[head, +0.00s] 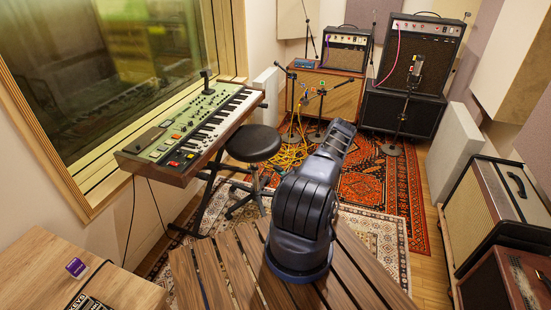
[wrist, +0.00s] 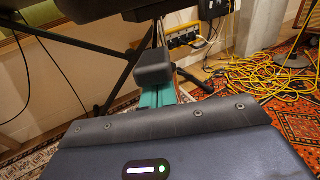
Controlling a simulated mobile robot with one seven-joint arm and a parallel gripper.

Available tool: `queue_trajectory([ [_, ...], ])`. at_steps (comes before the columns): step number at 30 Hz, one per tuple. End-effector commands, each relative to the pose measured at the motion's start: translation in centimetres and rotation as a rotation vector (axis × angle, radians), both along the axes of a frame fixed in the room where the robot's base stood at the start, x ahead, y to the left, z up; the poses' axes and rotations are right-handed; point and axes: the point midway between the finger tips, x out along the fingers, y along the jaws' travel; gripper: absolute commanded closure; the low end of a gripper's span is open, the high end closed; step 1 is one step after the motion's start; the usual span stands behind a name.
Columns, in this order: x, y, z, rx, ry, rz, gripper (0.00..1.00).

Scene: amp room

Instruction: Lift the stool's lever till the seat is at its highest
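The stool has a round black seat (head: 253,143) on a thin post with a spread dark foot, beside the keyboard in the head view. Its lever cannot be made out in either view. A dark rounded shape across the top of the wrist view looks like the seat's edge or underside. My gripper (wrist: 153,70) shows in the wrist view as a dark fingertip block on a teal finger, below that shape. No second finger stands clearly apart, and I cannot tell what it touches. In the head view my own arm hides the gripper.
A green-panelled keyboard (head: 190,125) on a crossed stand is left of the stool. Yellow cables (head: 288,157) lie on the red rug (head: 375,190) behind it. A slatted wooden top (head: 215,275) is in front. Amplifiers and microphone stands fill the back and right.

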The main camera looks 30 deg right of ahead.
Motion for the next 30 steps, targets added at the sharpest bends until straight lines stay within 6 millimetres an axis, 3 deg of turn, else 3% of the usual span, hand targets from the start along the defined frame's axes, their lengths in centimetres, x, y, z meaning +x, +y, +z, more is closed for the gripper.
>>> queue_trajectory([
  [30,0.0,0.0,2.3,-0.001,-0.001,0.0,1.0],
])
